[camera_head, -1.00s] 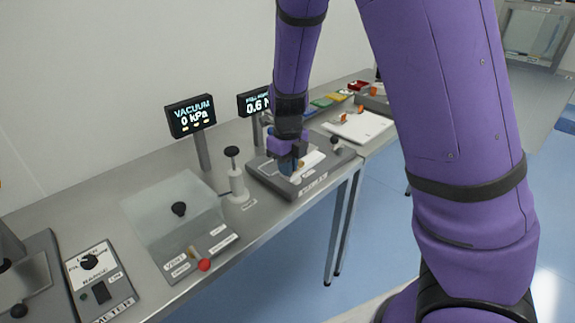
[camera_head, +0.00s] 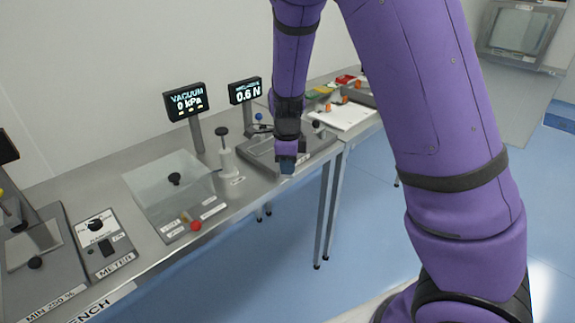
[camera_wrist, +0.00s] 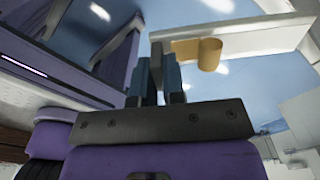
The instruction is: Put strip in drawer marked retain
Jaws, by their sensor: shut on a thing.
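My gripper (camera_head: 287,166) is in front of the peel tester (camera_head: 262,150), near the front edge of the bench. The strip is hidden by the gripper in the head view. No drawer marked retain can be made out in either view.
A clear-lidded vacuum box (camera_head: 170,190) with a red knob (camera_head: 196,225) stands to the left, with a meter (camera_head: 100,245) beyond it. Two displays (camera_head: 186,100) stand behind. A white board (camera_head: 345,116) lies to the right. Blue floor (camera_head: 290,255) is open in front.

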